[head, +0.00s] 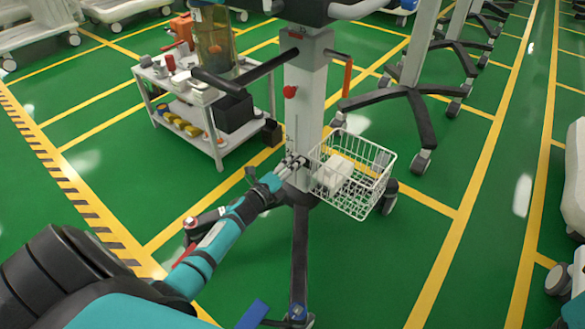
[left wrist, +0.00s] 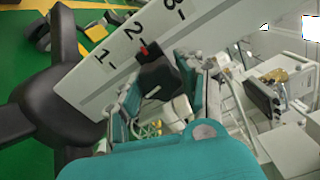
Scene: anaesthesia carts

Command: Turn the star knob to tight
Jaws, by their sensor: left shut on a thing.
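The black star knob (left wrist: 158,76) is in the left wrist view, in front of a pale column (left wrist: 95,85) marked 1, 2 and 3, with a small red mark beside the knob near the 2. My left gripper (left wrist: 158,100) has its fingers on either side of the knob and is shut on it. In the head view my left gripper (head: 284,172) is at the lower part of the grey column (head: 303,105), beside the wire basket. The knob is too small and covered to make out there. My right gripper is not in view.
A white wire basket (head: 377,190) with a white box (head: 332,172) is on the column's right side. A red ball knob (head: 290,91) is higher on the column. A loaded white trolley (head: 222,150) stands behind left. Wheeled stands are behind right; green floor lies in front.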

